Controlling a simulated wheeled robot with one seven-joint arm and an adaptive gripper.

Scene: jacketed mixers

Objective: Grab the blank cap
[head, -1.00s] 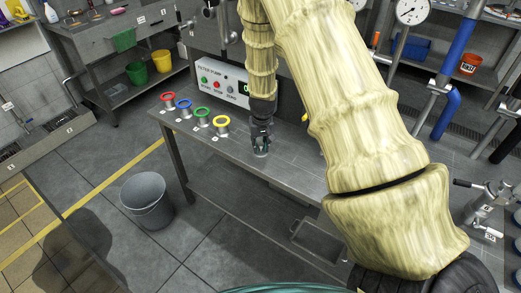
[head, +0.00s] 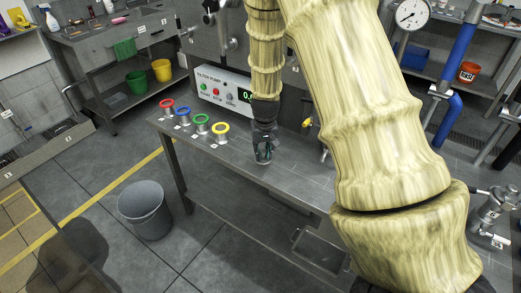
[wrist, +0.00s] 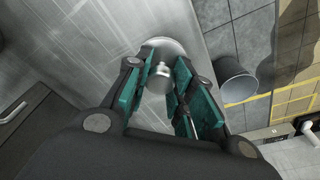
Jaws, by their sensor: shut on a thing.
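The blank cap (wrist: 161,76) is a metallic grey disc with a round knob on top. In the wrist view it sits between the teal pads of my gripper (wrist: 160,88), which is shut on its knob. The disc lies beyond the fingertips, over the steel bench top. In the head view my gripper (head: 263,154) points down at the bench's front middle. The cap is too small and covered there to tell whether it touches the bench.
The steel bench (head: 290,178) carries several coloured rings, with the yellow ring (head: 221,128) closest to my gripper. Behind them stands the filter pump box (head: 220,92). A grey bucket (head: 143,207) stands on the floor left of the bench. Bench top around the gripper is mostly clear.

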